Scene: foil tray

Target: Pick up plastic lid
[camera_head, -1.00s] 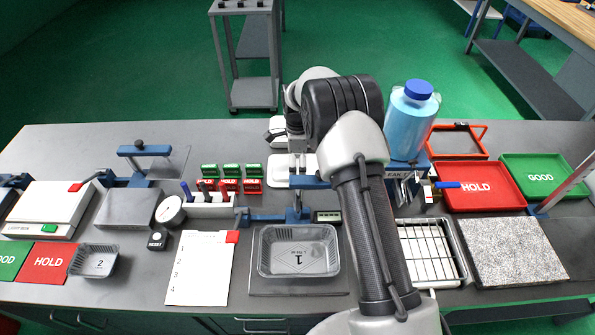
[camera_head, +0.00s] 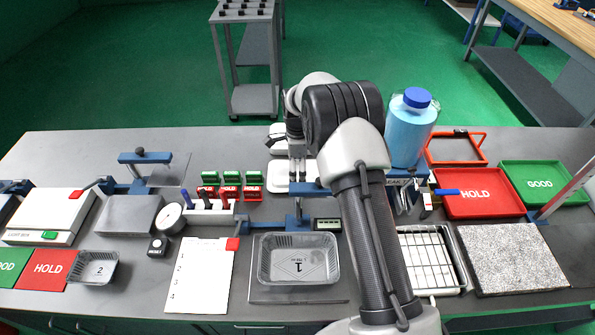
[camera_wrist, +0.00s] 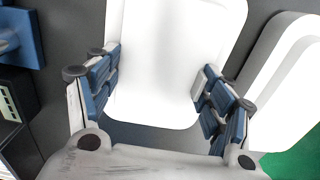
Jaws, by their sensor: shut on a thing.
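The white plastic lid (camera_wrist: 165,65) is a flat, rounded rectangle between the fingers of my gripper (camera_wrist: 158,88) in the wrist view. The blue-padded fingers are shut on its two side edges, near its lower end. In the head view, the lid (camera_head: 279,179) shows as a small white patch near the back middle of the bench, partly hidden by my gripper (camera_head: 297,172) above it. The frames do not clearly show whether the lid is clear of the bench.
Another white, thick-edged item (camera_wrist: 285,80) lies close to the right of the lid. A blue clamp stand (camera_head: 298,208) and a foil tray (camera_head: 300,281) stand in front. Red and green blocks (camera_head: 230,193) are left, a blue bottle (camera_head: 408,130) right.

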